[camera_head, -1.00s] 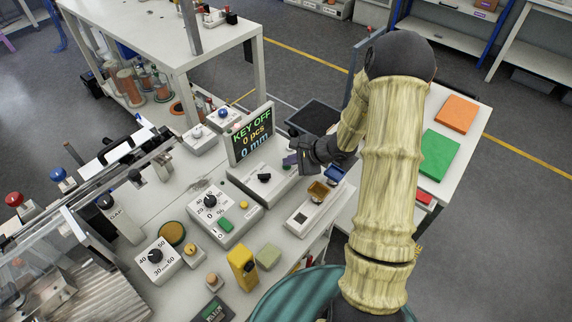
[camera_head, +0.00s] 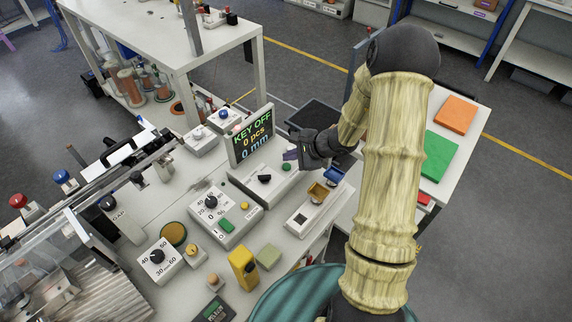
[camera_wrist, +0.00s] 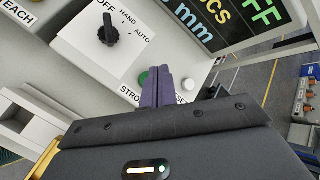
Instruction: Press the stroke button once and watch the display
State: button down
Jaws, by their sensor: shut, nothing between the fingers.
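The display (camera_head: 251,137) reads KEY OFF, 0 pcs and 0 mm; part of it shows in the wrist view (camera_wrist: 215,22). On the panel in front of it is a green button (camera_head: 286,167), also in the wrist view (camera_wrist: 143,78), beside a label starting "STRO", the rest hidden by my fingers. My gripper (camera_head: 291,155) is shut and empty, its purple fingertips (camera_wrist: 157,74) just right of the green button in the wrist view. In the head view the fingers are above the button, apart from it.
A black selector knob (camera_wrist: 107,32), marked OFF, HAND and AUTO, sits on the same panel. A white button (camera_wrist: 188,84) is right of my fingers. A control box with a dial (camera_head: 226,214) and a tray box (camera_head: 310,211) stand nearer.

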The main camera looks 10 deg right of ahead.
aim_at(290, 167)
jog(key=shift+r+p, duration=1)
jog(key=shift+r, duration=1.05)
jog(key=s+r+n+g+h, duration=0.1)
jog(key=s+r+n+h, duration=0.2)
jog(key=s+r+n, duration=0.2)
jog(key=s+a+r+n+g+h, duration=0.1)
jog(key=s+r+n, duration=0.4)
jog(key=s+n, duration=0.7)
jog(key=s+g+h, duration=0.1)
jog(key=s+h, duration=0.1)
jog(key=s, duration=0.1)
jog(key=shift+s+r+g+h, duration=0.2)
jog(key=shift+g+h, duration=0.1)
jog(key=shift+h, duration=0.1)
jog(key=shift+w+a, duration=0.1)
dwell(0.7)
